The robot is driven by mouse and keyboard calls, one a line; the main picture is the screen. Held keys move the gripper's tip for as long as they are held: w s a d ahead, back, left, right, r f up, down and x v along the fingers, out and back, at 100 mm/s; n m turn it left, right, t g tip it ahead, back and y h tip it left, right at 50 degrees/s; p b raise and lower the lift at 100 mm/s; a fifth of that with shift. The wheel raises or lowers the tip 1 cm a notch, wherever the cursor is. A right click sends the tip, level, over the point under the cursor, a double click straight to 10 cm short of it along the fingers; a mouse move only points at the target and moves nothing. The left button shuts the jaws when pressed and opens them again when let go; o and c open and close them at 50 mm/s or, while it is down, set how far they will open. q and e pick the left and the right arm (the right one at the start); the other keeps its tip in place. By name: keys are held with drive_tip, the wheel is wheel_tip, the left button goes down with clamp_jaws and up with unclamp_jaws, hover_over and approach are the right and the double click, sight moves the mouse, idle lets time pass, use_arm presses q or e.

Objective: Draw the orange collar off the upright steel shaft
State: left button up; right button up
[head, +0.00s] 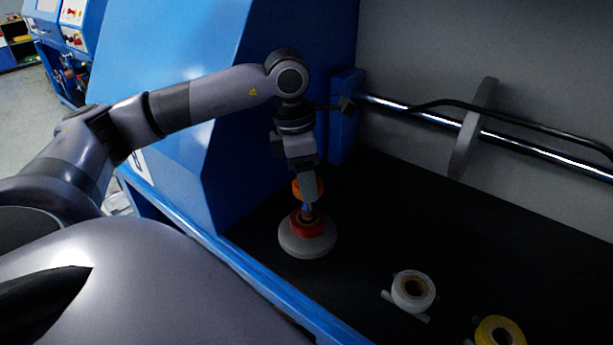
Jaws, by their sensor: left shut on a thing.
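The orange collar (295,188) shows partly behind my left gripper (308,196), which is shut on it and points down. Below it a red ring (308,228) rests on a round grey base (308,246). The upright steel shaft is mostly hidden by the gripper and rings. I cannot tell whether the orange collar is still around the shaft; it sits a little above the red ring. My right gripper is not in view.
A white ring (413,291) and a yellow ring (499,333) lie on the dark bed to the right. A blue machine housing (190,90) stands behind my left arm. A horizontal steel bar (540,152) with a grey disc (472,130) runs along the back wall.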

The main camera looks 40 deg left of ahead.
use_arm(q)
drive_tip(key=shift+r, duration=2)
drive_tip(key=shift+w+d+f+m, duration=0.1)
drive_tip(key=shift+d+f+m, duration=0.2)
drive_tip(key=shift+d+m, duration=0.35)
drive_tip(key=d+f+m+g, duration=0.1)
drive_tip(key=d+m, duration=0.3)
drive_tip(key=m, duration=0.5)
drive_tip(key=d+f+m+g, duration=0.1)
drive_tip(key=d+f+m, duration=0.3)
drive_tip(key=m, duration=0.5)
drive_tip(key=d+f+m+g+y, duration=0.1)
drive_tip(key=d+f+m, duration=0.2)
drive_tip(key=m, duration=0.6)
drive_tip(key=d, duration=0.2)
drive_tip(key=shift+s+d+f, duration=0.2)
drive_tip(key=shift+d+f, duration=0.05)
drive_tip(key=shift+d, duration=0.05)
